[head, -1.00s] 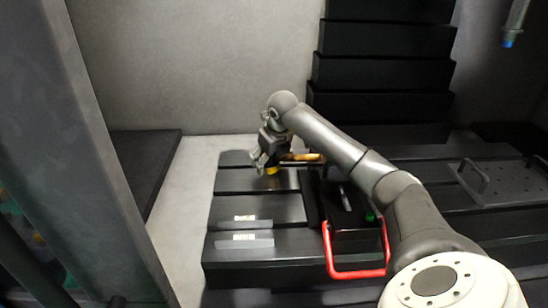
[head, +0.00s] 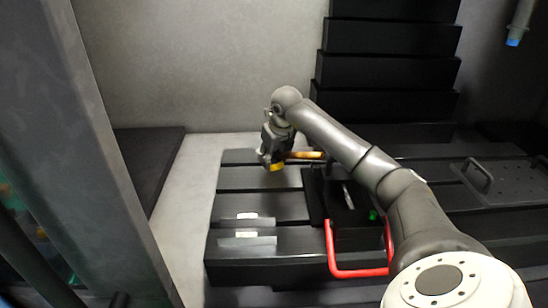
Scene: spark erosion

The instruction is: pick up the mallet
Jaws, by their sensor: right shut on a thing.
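The mallet has a yellow head (head: 276,167) and a wooden handle (head: 305,155) that reaches to the right, partly behind my right arm. My right gripper (head: 273,158) is at the mallet's head end, over the black slotted table, and is shut on the mallet. The fingers are small and dark here, so the exact grip point is hard to see. I cannot tell whether the mallet touches the table. My left gripper is not in view.
A black block with a red handle (head: 357,274) stands right of the mallet. A plate with handles (head: 500,178) lies at right. A grey pillar (head: 85,150) stands at left.

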